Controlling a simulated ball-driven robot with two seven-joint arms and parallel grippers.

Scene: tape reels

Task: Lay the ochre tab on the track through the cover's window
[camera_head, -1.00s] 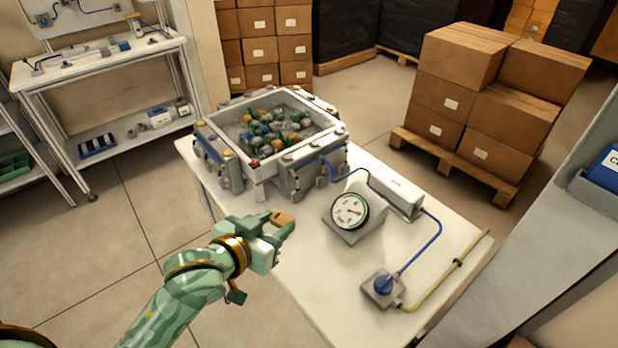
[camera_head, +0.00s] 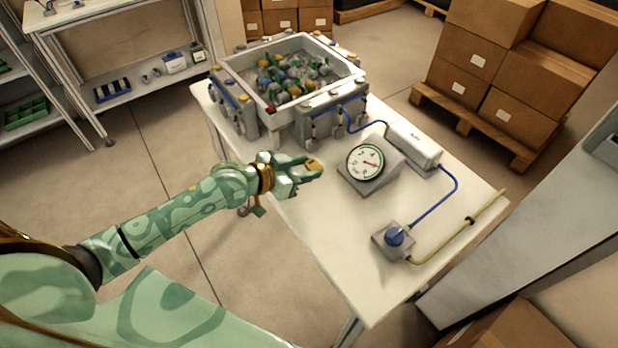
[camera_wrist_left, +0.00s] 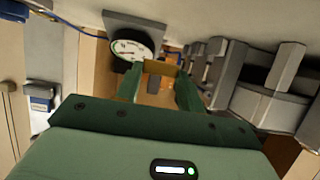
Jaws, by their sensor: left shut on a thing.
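My left gripper (camera_head: 305,172) is shut on the small ochre tab (camera_head: 315,165). It holds the tab in the air over the left side of the white table (camera_head: 320,255), left of the dial gauge (camera_head: 365,162). In the left wrist view the tab (camera_wrist_left: 160,67) sits crosswise between the two green fingertips. A grey-white open-topped box (camera_head: 333,88) with several coloured pieces stands behind the gripper on the table. I cannot make out the cover's window or the track. My right gripper is not in view.
A white box unit (camera_head: 413,147), a blue-knobbed block (camera_head: 393,238), a blue cable and a yellow hose (camera_head: 440,245) occupy the table's right side. Its front left part is clear. Grey fixtures (camera_wrist_left: 270,95) show at right in the wrist view. Cartons stand on a pallet behind.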

